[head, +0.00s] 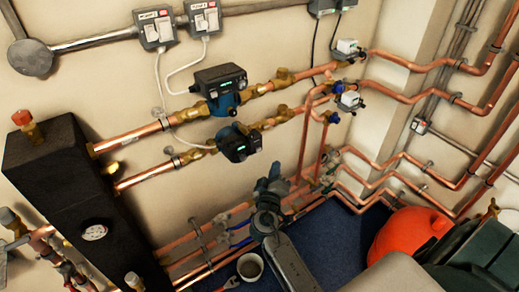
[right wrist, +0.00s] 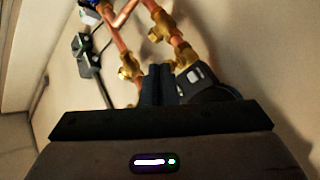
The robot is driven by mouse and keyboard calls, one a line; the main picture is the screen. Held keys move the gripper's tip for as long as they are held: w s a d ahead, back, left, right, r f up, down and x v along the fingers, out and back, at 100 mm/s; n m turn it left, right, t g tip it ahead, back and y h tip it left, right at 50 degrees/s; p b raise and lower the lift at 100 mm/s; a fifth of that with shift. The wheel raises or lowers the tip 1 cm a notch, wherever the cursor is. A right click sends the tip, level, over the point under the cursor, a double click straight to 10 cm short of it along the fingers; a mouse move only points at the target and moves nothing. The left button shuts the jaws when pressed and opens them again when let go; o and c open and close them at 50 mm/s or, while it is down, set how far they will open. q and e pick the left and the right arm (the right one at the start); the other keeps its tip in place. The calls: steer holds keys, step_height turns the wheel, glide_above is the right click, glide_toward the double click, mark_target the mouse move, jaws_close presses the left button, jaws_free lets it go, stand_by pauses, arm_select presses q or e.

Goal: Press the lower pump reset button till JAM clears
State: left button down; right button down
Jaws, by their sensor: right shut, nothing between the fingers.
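The lower pump (head: 238,143) is a dark unit with a small lit green display, set on the lower copper pipe. The upper pump (head: 220,88) is a similar unit on the pipe above it. My right gripper (head: 272,182) is shut and empty, below and to the right of the lower pump, apart from it in the picture. In the right wrist view, my shut fingers (right wrist: 158,84) point towards brass fittings, with a dark pump body and grey panel (right wrist: 195,76) just right of them. The reset button and any JAM text are too small to read. My left gripper is out of view.
A black manifold block (head: 60,190) stands at the left. Copper pipes and brass valves (head: 285,112) run along the wall around the pumps. A white bucket (head: 250,266) is on the floor below. A red tank (head: 405,236) sits at the right. Switch boxes (head: 155,30) hang above.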

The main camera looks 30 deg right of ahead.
mark_target(259, 149)
steer(key=shift+w+a+b, duration=0.15)
steer(key=shift+w+b, duration=0.2)
steer(key=shift+w, duration=1.15)
steer(key=shift+w+a+b, duration=0.1)
steer(key=shift+w+b, duration=0.2)
steer(key=shift+w, duration=1.15)
steer(key=shift+w+b, duration=0.45)
steer(key=shift+b, duration=0.05)
steer(key=shift+w+b, duration=0.35)
steer(key=shift+w, duration=0.05)
steer(key=shift+s, duration=0.1)
stand_by(0.5)
steer(key=shift+s, duration=0.8)
